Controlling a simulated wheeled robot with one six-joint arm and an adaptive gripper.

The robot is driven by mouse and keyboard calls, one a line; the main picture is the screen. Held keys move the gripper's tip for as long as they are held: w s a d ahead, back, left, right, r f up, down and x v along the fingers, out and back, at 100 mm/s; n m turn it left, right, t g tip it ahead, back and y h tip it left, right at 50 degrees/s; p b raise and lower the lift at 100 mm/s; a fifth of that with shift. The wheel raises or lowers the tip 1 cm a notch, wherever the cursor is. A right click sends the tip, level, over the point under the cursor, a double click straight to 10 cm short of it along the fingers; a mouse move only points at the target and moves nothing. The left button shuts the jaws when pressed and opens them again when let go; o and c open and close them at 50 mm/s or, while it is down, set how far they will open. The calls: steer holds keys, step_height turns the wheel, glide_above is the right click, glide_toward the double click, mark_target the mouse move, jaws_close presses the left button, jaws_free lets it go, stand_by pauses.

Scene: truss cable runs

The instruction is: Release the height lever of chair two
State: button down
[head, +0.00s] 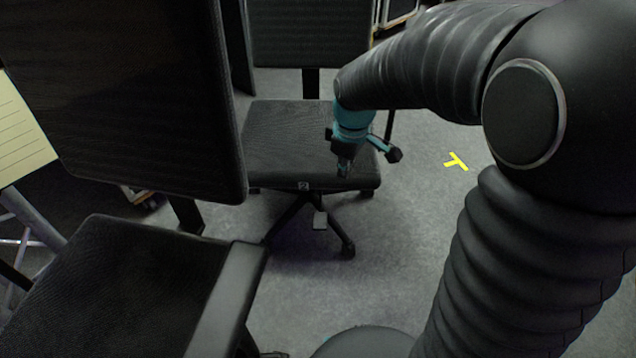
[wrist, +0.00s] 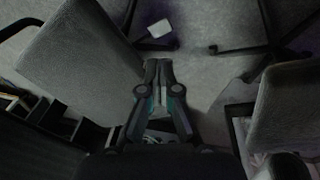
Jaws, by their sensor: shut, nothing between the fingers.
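Chair two (head: 290,135) stands beyond the near chair in the head view, with a small "2" label (head: 303,186) on its seat's front edge. A light grey paddle (head: 320,219), apparently its height lever, hangs below the seat front. A pale paddle (wrist: 160,29) also shows at the top of the wrist view, beyond my fingertips. My gripper (head: 343,170) points down in front of the right part of the seat in the head view; its exact depth is unclear. In the wrist view, my gripper (wrist: 158,62) has its fingertips together, empty and apart from the paddle.
A near black chair (head: 130,290) with a tall backrest (head: 130,90) fills the left of the head view. A yellow floor mark (head: 456,161) lies on the grey carpet (head: 400,220), which is open right of chair two. A yellow lined sheet (head: 22,130) is at far left.

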mark_target(320, 222)
steer(key=w+a+f+n+g, duration=0.1)
steer(key=w+a+f+n, duration=0.1)
steer(key=f, duration=0.4)
steer(key=w+a+f+n, duration=0.3)
steer(key=w+f, duration=0.2)
steer(key=f, duration=0.1)
steer(key=shift+n+g+p, duration=0.3)
steer(key=shift+g+p, duration=0.1)
steer(key=shift+s+f, duration=0.1)
steer(key=shift+f, duration=0.05)
step_height(320, 222, down, 14)
steer(key=shift+r, duration=0.1)
